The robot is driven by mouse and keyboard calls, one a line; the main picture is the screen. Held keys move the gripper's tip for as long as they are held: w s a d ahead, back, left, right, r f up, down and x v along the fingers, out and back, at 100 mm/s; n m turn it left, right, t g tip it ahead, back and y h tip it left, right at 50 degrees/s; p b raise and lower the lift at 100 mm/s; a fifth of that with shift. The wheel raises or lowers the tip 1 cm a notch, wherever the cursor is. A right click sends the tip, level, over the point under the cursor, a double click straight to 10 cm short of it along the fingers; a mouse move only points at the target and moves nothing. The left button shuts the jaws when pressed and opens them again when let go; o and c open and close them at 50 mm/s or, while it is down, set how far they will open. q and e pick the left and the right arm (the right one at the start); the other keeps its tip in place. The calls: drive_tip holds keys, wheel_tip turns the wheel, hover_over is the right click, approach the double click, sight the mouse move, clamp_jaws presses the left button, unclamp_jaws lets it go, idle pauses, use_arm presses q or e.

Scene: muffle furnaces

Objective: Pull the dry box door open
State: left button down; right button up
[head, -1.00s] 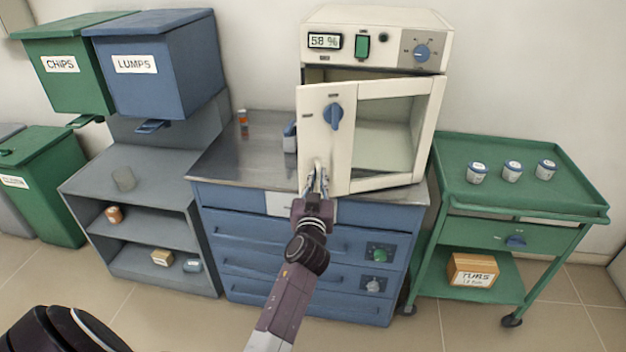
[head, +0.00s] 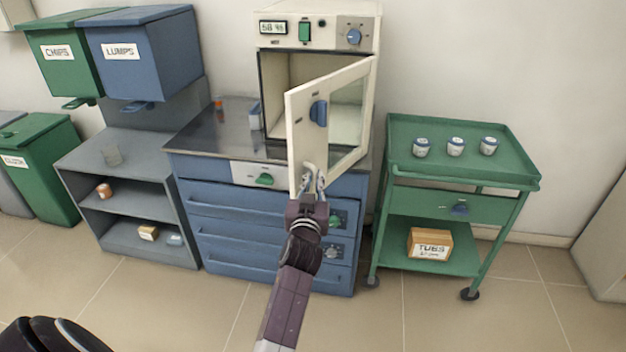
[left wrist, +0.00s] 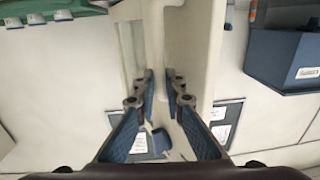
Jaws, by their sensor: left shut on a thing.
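The dry box (head: 315,35) is a cream cabinet on the steel worktop, with a display, a green switch and a blue dial. Its windowed door (head: 301,128) has a blue knob (head: 319,113) and stands well open, hinged at the right, the interior (head: 300,75) visible and apparently empty. My left gripper (head: 312,180) is shut on the handle low on the door's free edge. In the left wrist view its fingers (left wrist: 160,88) lie on either side of a cream part of the door; the exact grip is partly hidden.
The blue drawer cabinet (head: 240,215) stands below the box. A green trolley (head: 400,175) with several white tubs is close on the right. A grey shelf unit (head: 100,165) and lidded bins (head: 150,60) are at left. The floor in front is clear.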

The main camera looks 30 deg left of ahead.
use_arm(q)
drive_tip(key=shift+w+d+r, duration=0.2)
drive_tip(key=shift+d+r, duration=0.2)
drive_tip(key=shift+r, duration=0.05)
drive_tip(key=c, duration=2.5)
unclamp_jaws()
drive_tip(key=o, duration=0.5)
drive_tip(key=shift+w+d+f, duration=0.1)
drive_tip(key=shift+w+f, duration=0.25)
drive_tip(key=shift+w, duration=0.05)
drive_tip(key=r, duration=1)
drive_tip(key=shift+s, duration=0.25)
